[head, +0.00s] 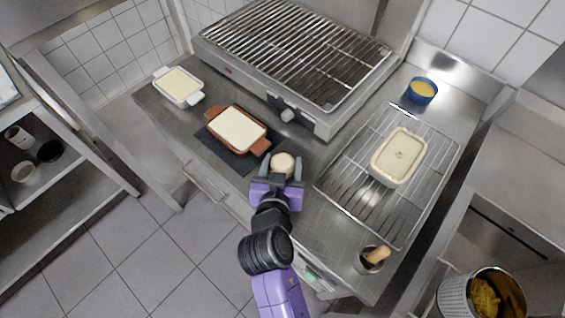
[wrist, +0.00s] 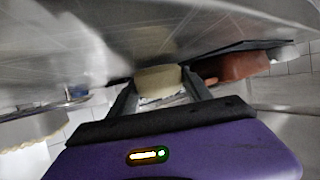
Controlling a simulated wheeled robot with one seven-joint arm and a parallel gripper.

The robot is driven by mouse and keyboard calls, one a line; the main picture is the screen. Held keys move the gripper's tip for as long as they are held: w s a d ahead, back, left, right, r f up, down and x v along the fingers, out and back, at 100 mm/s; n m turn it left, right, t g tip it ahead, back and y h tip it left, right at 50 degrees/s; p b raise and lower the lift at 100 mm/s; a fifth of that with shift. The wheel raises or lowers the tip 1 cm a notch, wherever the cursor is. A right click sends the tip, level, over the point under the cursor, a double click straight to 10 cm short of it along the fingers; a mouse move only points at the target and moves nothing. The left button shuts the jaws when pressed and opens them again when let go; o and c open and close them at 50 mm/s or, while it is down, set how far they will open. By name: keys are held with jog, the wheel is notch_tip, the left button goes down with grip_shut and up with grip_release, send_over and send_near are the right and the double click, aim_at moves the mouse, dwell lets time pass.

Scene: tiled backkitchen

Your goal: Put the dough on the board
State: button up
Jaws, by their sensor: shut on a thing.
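The dough (head: 283,162) is a small, pale, round piece held between the fingers of my gripper (head: 281,172). In the wrist view the dough (wrist: 158,80) shows pale between the two dark fingers of my gripper (wrist: 160,92). My gripper is shut on it over the front part of the steel counter; whether the dough touches the counter is unclear. A dark flat board (head: 212,149) lies on the counter to the left of my gripper. A brown dish (head: 257,148) with pale filling stands on it and hides much of it.
A white dish (head: 190,98) stands at the back left. A large grill (head: 313,105) is behind. A wire rack (head: 333,185) at right bears a cream dish (head: 385,176). A blue bowl (head: 422,97) and a small pot with a wooden-handled tool (head: 375,257) stand nearby.

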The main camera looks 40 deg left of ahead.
jog(key=shift+f, duration=0.2)
jog(key=shift+f, duration=0.15)
jog(key=o, duration=1.5)
jog(key=shift+c, duration=0.2)
